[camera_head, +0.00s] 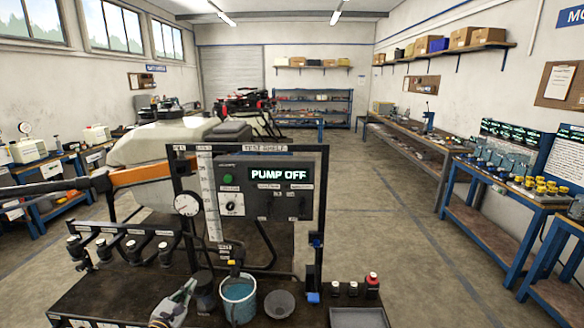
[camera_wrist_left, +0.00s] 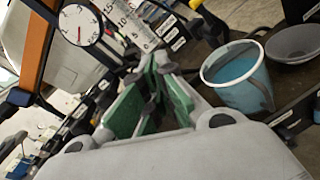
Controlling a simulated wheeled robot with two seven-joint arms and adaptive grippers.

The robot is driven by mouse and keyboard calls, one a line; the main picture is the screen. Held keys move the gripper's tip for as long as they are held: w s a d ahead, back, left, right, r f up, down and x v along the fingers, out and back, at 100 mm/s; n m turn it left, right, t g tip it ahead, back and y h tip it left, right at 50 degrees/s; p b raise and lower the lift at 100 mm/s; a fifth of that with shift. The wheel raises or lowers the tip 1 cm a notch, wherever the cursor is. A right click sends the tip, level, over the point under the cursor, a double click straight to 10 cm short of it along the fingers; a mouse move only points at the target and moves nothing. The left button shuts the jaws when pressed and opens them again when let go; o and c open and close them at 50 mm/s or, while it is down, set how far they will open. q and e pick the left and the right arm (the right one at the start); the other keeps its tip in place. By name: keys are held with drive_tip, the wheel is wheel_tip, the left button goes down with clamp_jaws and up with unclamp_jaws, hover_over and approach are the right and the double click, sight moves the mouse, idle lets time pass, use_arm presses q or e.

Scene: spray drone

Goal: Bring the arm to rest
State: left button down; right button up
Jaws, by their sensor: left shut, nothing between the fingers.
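My left gripper (camera_head: 187,287) is low over the front of the test bench (camera_head: 120,290), just left of the blue bucket (camera_head: 238,298) and a dark cup (camera_head: 203,291). In the left wrist view its green-padded fingers (camera_wrist_left: 152,82) are shut with nothing between them. The bucket, holding bluish liquid, is to the right of the fingers there (camera_wrist_left: 236,80). My right gripper is in neither view.
A test panel (camera_head: 262,190) reading "PUMP OFF" stands behind, with a round gauge (camera_head: 187,204) at its left. A grey bowl (camera_head: 279,304), a tray (camera_head: 358,318) and a red-topped bottle (camera_head: 372,284) are to the right. Several nozzles line the bench's left. The floor (camera_head: 400,240) at right is clear.

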use_arm(q)
drive_tip(key=s+a+f+n+g+y, duration=0.3)
drive_tip(key=a+f+n+g+y, duration=0.15)
drive_tip(key=a+f+n, duration=1.45)
drive_tip(key=s+a+f+n+g+y, duration=0.15)
drive_tip(key=s+f+n+g, duration=0.25)
drive_tip(key=s+f+n, duration=0.85)
drive_tip(key=s+d+f+n+g+h, duration=0.15)
drive_tip(key=s+d+f+n, duration=0.25)
drive_tip(key=s+f, duration=0.65)
drive_tip(key=s+d+f+n+g, duration=0.3)
drive_tip(key=s+d+f, duration=0.2)
drive_tip(key=s+f, duration=0.5)
drive_tip(key=s+d+f+n+g+h, duration=0.1)
drive_tip(key=s+d+f, duration=0.1)
drive_tip(key=s+d, duration=0.7)
drive_tip(key=s+d+f+n+g+h, duration=0.1)
drive_tip(key=s+d+f+g, duration=0.1)
drive_tip(key=s+d, duration=0.8)
drive_tip(key=shift+s+f, duration=0.55)
drive_tip(key=shift+s, duration=1)
